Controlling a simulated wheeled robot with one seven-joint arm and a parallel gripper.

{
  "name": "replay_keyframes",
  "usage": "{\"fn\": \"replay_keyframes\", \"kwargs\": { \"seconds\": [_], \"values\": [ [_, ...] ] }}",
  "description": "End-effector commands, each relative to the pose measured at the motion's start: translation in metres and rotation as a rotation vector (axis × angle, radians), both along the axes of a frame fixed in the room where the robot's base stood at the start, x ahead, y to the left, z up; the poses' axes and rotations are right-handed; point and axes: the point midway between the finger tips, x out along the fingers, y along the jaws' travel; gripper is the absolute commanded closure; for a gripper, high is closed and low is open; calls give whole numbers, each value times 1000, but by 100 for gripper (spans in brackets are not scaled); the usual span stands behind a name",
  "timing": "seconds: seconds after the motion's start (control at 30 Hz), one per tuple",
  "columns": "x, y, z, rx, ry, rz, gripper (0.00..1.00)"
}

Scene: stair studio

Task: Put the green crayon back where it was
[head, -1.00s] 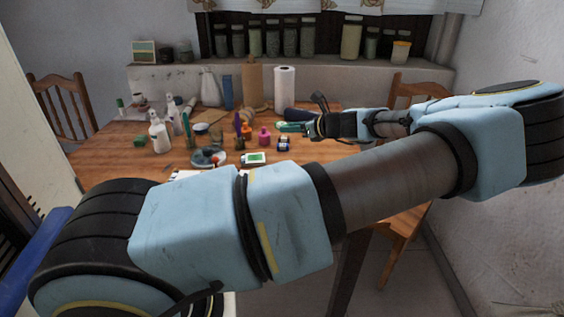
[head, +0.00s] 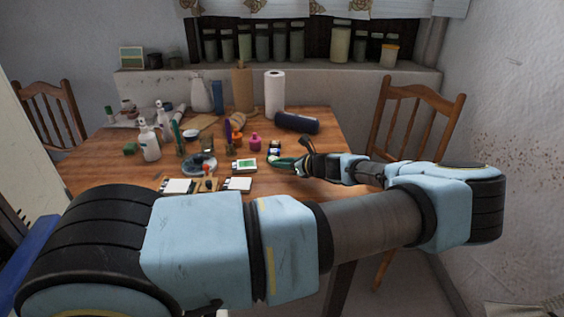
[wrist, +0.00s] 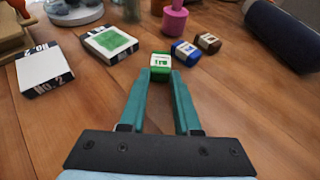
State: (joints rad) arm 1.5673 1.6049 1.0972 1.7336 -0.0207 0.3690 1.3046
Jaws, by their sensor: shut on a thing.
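The green crayon is a short green block with a white label (wrist: 160,65). It sits between the fingertips of my gripper (wrist: 160,76) in the wrist view, and the teal fingers are shut on it. A blue crayon (wrist: 186,50) and a brown crayon (wrist: 208,42) stand just beyond it to the right, apart from it. In the head view my gripper (head: 274,162) is over the right part of the table, just nearer than those crayons. The green crayon is too small to make out there. I cannot tell whether its underside touches the table.
A white box with a green face (wrist: 110,42) and a white-topped box (wrist: 43,70) lie left of the gripper. A pink bottle (wrist: 175,20) stands behind the crayons. A dark blue cylinder (wrist: 283,35) lies at right. The wooden table (wrist: 260,110) is bare at near right.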

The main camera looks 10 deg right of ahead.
Motion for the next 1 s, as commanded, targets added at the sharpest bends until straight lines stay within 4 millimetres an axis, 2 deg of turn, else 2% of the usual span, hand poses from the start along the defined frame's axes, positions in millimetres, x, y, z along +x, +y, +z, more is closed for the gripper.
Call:
{"fn": "replay_keyframes", "kwargs": {
  "seconds": [0.27,0.3,0.57,0.87,1.0],
  "values": [
    [0,0,-3,0,0,0,100],
    [0,0,-3,0,0,0,68],
    [0,0,-3,0,0,0,39],
    [0,0,1,-1,-1,0,39],
    [-12,-9,5,-3,0,0,39]
  ]
}}
